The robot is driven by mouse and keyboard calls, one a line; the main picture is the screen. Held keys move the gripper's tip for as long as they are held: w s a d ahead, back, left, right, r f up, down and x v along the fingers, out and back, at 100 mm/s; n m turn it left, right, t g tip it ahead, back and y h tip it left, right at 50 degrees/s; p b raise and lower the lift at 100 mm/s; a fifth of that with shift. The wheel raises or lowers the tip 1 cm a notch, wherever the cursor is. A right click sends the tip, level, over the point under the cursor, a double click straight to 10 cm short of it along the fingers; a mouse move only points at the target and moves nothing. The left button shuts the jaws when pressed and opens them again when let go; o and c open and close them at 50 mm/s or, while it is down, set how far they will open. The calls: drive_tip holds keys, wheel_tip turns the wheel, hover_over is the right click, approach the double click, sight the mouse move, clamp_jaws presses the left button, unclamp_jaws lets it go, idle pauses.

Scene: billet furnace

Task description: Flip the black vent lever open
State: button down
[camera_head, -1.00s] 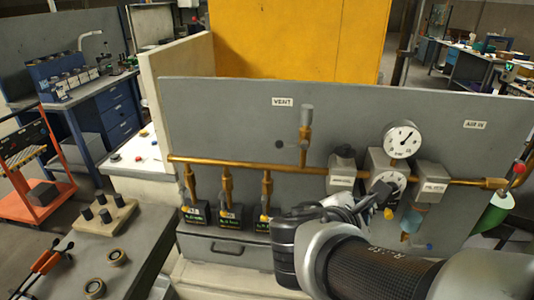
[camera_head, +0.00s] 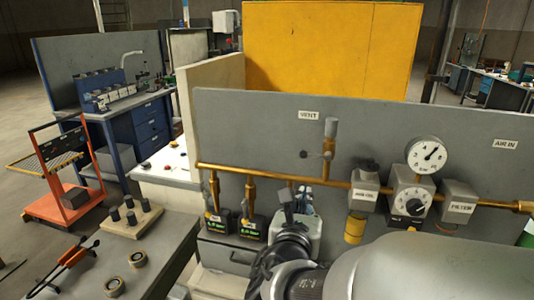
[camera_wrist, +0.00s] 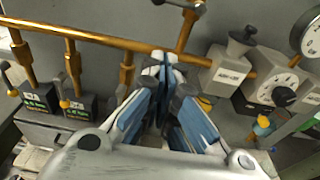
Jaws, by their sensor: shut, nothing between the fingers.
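The black vent lever (camera_head: 303,154) is a short lever with a dark ball end, pointing left from a brass valve under the VENT label (camera_head: 308,115). The valve stands on a riser from the brass pipe, with a grey cylinder (camera_head: 331,128) on top. Part of the lever shows at the top edge of the wrist view (camera_wrist: 158,2). My gripper (camera_head: 297,196) is below the lever, apart from it, and in front of the panel's lower part. In the wrist view its fingers (camera_wrist: 165,70) are together and empty. It hides the third drop valve.
The brass pipe (camera_head: 270,176) runs across the panel below the lever. Drop valves (camera_head: 215,190) hang to the left. The panel around the lever is clear.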

sight(314, 156)
drive_tip(key=b+x, duration=0.2)
drive_tip(key=x, duration=0.8)
drive_tip(key=shift+w+d+b, duration=0.1)
drive_tip(key=shift+d+b, duration=0.05)
drive_tip(key=shift+b, duration=0.2)
drive_tip(key=r, duration=0.2)
drive_tip(key=s+r, duration=0.1)
drive_tip(key=r, duration=0.1)
drive_tip(key=shift+a, duration=0.25)
